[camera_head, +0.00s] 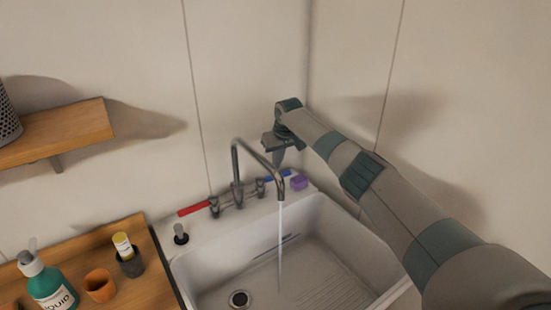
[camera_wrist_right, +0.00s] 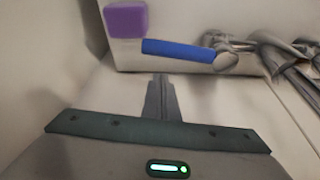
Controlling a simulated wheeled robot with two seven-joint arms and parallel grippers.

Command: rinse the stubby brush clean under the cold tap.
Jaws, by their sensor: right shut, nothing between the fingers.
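My right gripper (camera_head: 279,157) is shut and empty, above the back right of the sink. In the wrist view its closed fingers (camera_wrist_right: 160,92) point toward the blue tap lever (camera_wrist_right: 178,51), apart from it in the picture. The blue lever (camera_head: 277,175) lies on the right of the tap (camera_head: 237,165), the red lever (camera_head: 193,209) on the left. A thin stream of water (camera_head: 280,245) falls from the spout into the sink (camera_head: 205,262). I cannot make out the stubby brush for certain. My left gripper is not in view.
A purple block (camera_head: 299,183) sits on the sink's back ledge, and a small dark-based item (camera_head: 180,234) at its left. A wooden counter (camera_head: 160,285) holds a green pump bottle (camera_head: 50,287), an orange cup (camera_head: 99,285) and a dark cup (camera_head: 131,264). A shelf (camera_head: 60,132) is above.

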